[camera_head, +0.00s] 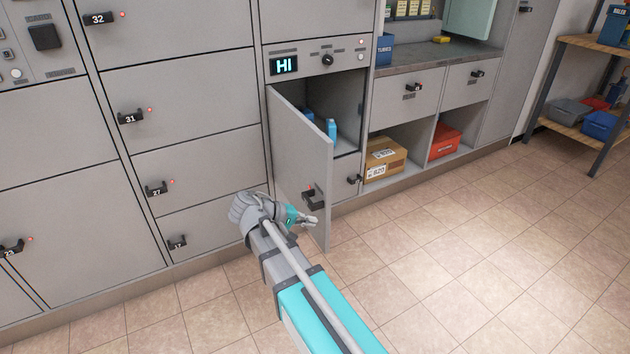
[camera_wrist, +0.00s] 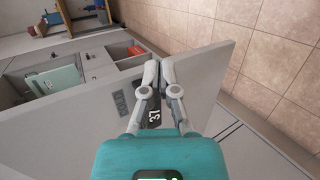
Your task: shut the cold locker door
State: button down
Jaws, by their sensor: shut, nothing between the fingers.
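The cold locker door (camera_head: 297,160) stands ajar, hinged on its left, swung out from the compartment under the lit "HI" display (camera_head: 284,65). Its black handle (camera_head: 313,199) is low near the free edge. Blue items (camera_head: 331,128) show inside the dark compartment. My gripper (camera_head: 306,219) is shut and empty, in front of the door's outer face, just below the handle. In the wrist view the fingers (camera_wrist: 158,68) overlap a grey panel (camera_wrist: 205,73) with a dark numbered plate partly behind them. I cannot tell whether they touch it.
Closed numbered lockers with black handles (camera_head: 130,118) fill the left. Right of the open door are a cardboard box (camera_head: 386,157) and a red bin (camera_head: 445,140) in low cubbies. A shelf rack (camera_head: 573,135) stands far right. The tiled floor (camera_head: 480,250) is clear.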

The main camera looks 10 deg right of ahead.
aim_at(323, 178)
jog(key=w+a+r+t+h, duration=0.3)
jog(key=a+r+h, duration=0.2)
jog(key=a+r, duration=0.3)
jog(key=shift+a+r+b, duration=0.2)
jog(key=shift+a+b, duration=0.15)
jog(key=shift+a, duration=0.8)
jog(key=shift+d, duration=0.1)
jog(key=shift+r+x, duration=0.15)
jog(key=shift+x, duration=3.3)
jog(key=shift+r+x, duration=0.1)
jog(key=shift+x, duration=3.35)
